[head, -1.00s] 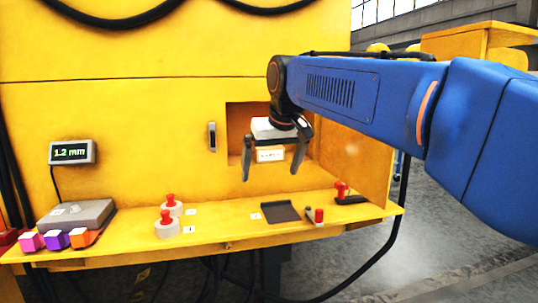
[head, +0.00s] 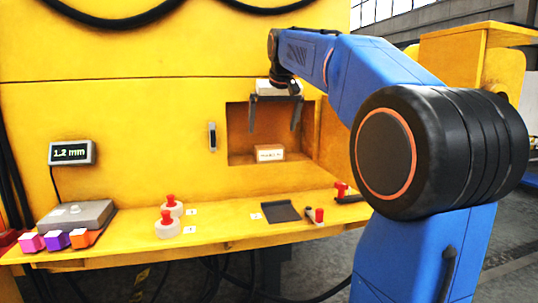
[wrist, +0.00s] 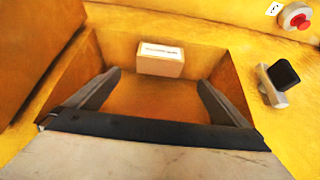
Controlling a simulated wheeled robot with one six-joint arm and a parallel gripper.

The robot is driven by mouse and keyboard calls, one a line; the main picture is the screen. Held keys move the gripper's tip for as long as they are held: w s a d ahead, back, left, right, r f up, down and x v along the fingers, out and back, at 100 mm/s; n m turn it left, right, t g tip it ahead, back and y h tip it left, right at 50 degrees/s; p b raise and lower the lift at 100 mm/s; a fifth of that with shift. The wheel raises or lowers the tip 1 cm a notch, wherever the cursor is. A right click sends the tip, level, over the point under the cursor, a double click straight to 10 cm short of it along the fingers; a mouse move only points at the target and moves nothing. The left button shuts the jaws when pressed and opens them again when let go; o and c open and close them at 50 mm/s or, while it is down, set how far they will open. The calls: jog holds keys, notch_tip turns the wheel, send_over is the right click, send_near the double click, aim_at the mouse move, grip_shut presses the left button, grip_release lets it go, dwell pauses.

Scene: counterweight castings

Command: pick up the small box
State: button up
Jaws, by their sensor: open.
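The small box (head: 269,153) is tan with a white printed label and sits on the floor of a recess in the yellow machine face. In the wrist view the small box (wrist: 160,59) stands near the far end of the recess, ahead of the fingertips and apart from them. My gripper (head: 273,130) is open and empty, its two fingers pointing down in front of the recess opening. In the wrist view the gripper (wrist: 158,78) has its fingers on either side of the line to the box. Nothing covers the box in either view.
The recess walls (head: 238,130) bound the space closely. A handle (head: 212,136) is left of the opening. The yellow shelf (head: 235,222) below carries red-knobbed pieces (head: 168,222), a dark plate (head: 281,211), coloured cubes (head: 55,240) and a grey scale (head: 76,215). A readout (head: 71,152) shows 1.2 mm.

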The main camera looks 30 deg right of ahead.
aim_at(269, 146)
jog(key=x, duration=1.2)
jog(key=shift+d, duration=0.1)
jog(key=shift+r, duration=0.1)
jog(key=c, duration=1.5)
